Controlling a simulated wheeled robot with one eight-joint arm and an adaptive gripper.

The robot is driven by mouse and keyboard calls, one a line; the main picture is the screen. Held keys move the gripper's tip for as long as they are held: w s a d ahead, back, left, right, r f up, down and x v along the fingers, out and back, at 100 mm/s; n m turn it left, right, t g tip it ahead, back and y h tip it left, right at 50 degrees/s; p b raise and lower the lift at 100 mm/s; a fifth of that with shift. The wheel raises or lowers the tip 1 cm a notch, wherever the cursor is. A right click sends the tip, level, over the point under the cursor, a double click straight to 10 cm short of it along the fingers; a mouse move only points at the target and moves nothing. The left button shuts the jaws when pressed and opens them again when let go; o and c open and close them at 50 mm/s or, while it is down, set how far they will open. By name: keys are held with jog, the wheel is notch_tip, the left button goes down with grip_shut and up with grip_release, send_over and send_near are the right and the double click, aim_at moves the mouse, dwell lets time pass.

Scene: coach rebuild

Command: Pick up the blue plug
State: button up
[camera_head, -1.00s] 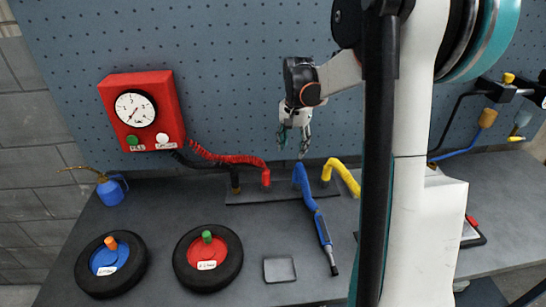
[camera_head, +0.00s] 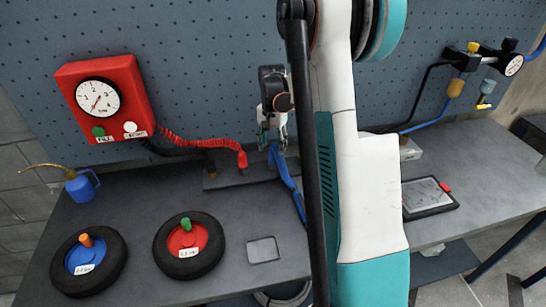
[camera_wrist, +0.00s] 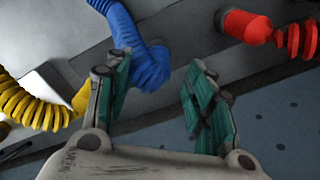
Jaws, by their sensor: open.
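The blue plug (camera_wrist: 152,66) is the thick end of a blue hose. It sits at a grey bar on the bench, between a red plug (camera_wrist: 246,27) and a yellow hose (camera_wrist: 30,107) in the wrist view. In the head view, the blue plug (camera_head: 274,154) shows just below my gripper (camera_head: 272,143). My gripper is open and empty, and its green-padded fingers also show in the wrist view (camera_wrist: 158,64). The blue plug appears between and beyond the fingertips, nearer the left finger. I cannot tell whether they touch it.
A red gauge box (camera_head: 105,98) hangs on the pegboard. A blue oil can (camera_head: 82,187) and two wheels, one with a blue hub (camera_head: 86,256) and one with a red hub (camera_head: 186,240), stand left. A small tray (camera_head: 263,250) and a tablet (camera_head: 428,197) lie on the bench.

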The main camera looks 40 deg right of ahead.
notch_tip(320, 180, down, 5)
jog(key=shift+d+r+b, duration=0.15)
jog(key=shift+r+b, duration=0.05)
jog(key=shift+b, duration=0.45)
grip_shut()
jog(key=shift+r, duration=0.15)
notch_tip(320, 180, up, 25)
jog(key=p, duration=0.7)
jog(key=shift+f+p, duration=0.2)
jog(key=shift+p, duration=0.2)
jog(key=shift+s+d+f, duration=0.1)
